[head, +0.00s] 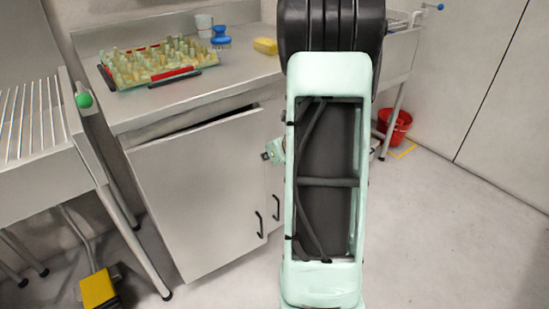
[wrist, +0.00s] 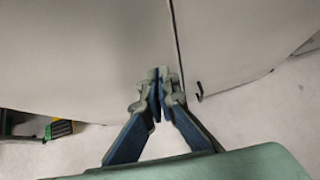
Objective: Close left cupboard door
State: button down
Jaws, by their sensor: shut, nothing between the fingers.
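The left cupboard door (head: 195,195) is a pale grey panel with a black handle (head: 259,224). It stands slightly ajar, with a dark gap along its top under the counter. The right cupboard door (head: 273,170) beside it is partly hidden by my arm. In the wrist view, my gripper (wrist: 164,74) is shut and empty, with its fingertips in front of the left door (wrist: 80,55), close to the seam with the right door (wrist: 225,40). I cannot tell whether the tips touch the panel. In the head view my arm hides most of the gripper.
A rack table (head: 35,170) stands at left, and a red bucket (head: 395,124) at right. The floor in front is clear.

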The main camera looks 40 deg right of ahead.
aim_at(257, 150)
jog(key=shift+w+d+r, duration=0.1)
jog(key=shift+w+r, duration=0.05)
jog(key=shift+w, duration=0.75)
jog(key=shift+w+r, duration=0.1)
jog(key=shift+w, duration=0.75)
